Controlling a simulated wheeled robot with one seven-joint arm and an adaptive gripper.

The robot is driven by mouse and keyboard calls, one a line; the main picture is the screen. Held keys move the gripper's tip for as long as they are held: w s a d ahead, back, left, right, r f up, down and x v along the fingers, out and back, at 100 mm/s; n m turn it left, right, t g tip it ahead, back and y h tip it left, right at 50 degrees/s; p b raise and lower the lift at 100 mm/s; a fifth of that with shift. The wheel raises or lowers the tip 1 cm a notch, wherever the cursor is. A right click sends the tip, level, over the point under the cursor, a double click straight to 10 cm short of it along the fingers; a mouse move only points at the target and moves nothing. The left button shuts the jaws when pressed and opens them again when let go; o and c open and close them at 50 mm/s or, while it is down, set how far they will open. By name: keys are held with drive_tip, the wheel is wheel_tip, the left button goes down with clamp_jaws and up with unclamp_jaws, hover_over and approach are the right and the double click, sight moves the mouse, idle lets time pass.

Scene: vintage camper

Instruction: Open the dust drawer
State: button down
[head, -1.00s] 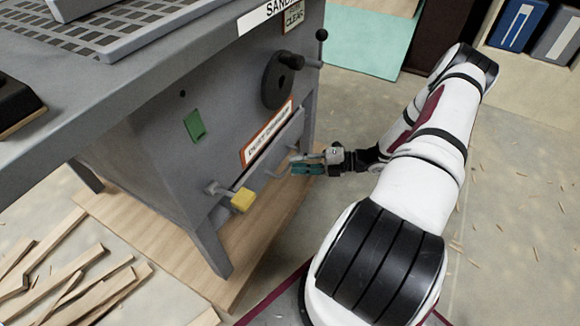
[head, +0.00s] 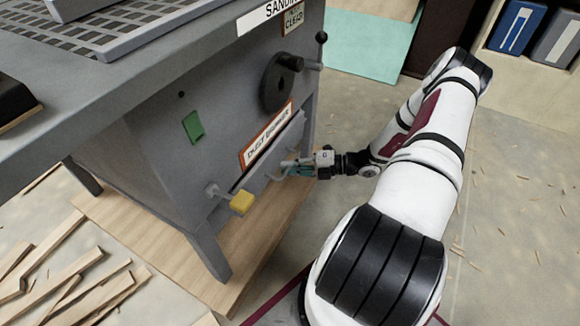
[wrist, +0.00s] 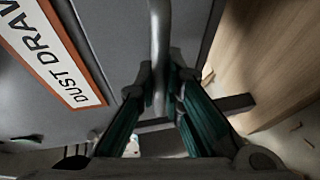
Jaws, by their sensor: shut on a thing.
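The dust drawer (head: 284,150) is a grey front low in the sanding machine's side, under a white, orange-edged label (head: 267,136). A dark line runs along its upper edge; I cannot tell if it stands out at all. Its grey bar handle (wrist: 158,45) runs down the middle of the wrist view. My gripper (wrist: 159,92) has its dark fingertips on both sides of the bar, shut on it. My gripper also shows in the head view (head: 284,168), at the drawer front. The fingers hide part of the handle there.
A yellow block (head: 241,202) on a rod sticks out left of the drawer. A black handwheel (head: 279,83) and a black-knobbed lever (head: 321,42) are above. Loose wood strips (head: 65,278) lie at the lower left. The floor (head: 510,225) to the right is mostly free.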

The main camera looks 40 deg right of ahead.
drive_tip(key=s+d+p, duration=0.1)
drive_tip(key=s+d, duration=0.2)
drive_tip(key=s, duration=0.6)
drive_tip(key=s+d, duration=0.3)
drive_tip(key=s, duration=0.6)
drive_tip(key=shift+d+p, duration=0.2)
drive_tip(key=shift+p, duration=0.15)
drive_tip(key=c, duration=1.7)
unclamp_jaws()
drive_tip(key=shift+d, duration=0.1)
drive_tip(key=v, duration=1.1)
drive_tip(key=shift+s+d+r, duration=0.15)
drive_tip(key=shift+s+d, duration=0.05)
drive_tip(key=shift+s, duration=0.1)
